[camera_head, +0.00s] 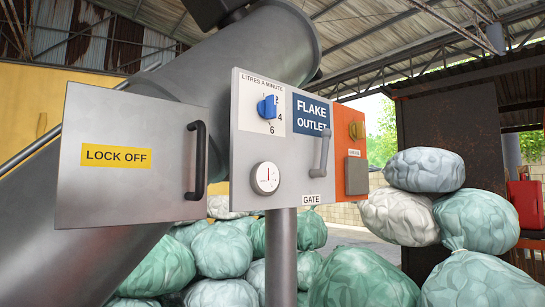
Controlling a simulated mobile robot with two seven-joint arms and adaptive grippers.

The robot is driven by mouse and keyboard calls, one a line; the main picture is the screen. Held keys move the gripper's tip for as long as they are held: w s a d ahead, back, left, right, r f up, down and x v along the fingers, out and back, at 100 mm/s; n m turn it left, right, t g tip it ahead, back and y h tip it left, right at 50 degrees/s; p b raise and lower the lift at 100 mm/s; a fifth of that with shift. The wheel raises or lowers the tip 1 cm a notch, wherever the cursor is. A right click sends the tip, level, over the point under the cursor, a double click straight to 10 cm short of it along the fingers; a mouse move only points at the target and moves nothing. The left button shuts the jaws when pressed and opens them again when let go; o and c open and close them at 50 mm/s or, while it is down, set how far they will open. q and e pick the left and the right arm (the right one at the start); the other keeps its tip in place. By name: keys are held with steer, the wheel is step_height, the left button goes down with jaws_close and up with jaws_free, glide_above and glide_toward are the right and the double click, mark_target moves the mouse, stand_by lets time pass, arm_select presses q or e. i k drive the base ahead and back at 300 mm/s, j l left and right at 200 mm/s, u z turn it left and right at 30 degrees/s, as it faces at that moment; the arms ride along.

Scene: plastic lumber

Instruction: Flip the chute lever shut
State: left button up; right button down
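A grey lever (322,155) is on the right part of the front of a grey control panel (292,177). It stands nearly upright, leaning slightly, below the blue FLAKE OUTLET sign (311,115). A white GATE label (311,199) is under it. A large grey sloping chute or tube (262,48) passes behind the panel. Which lever position is open or shut is not marked legibly. Neither of my grippers shows in the head view.
A LOCK OFF door (130,190) with a black handle (196,160) hangs left of the panel. The panel also has a blue knob (268,107) and a round gauge (265,178), and an orange side (350,115). Wrapped bales (365,278) are piled behind the post (281,255).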

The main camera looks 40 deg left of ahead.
mark_target(326, 133)
steer(key=u, duration=0.8)
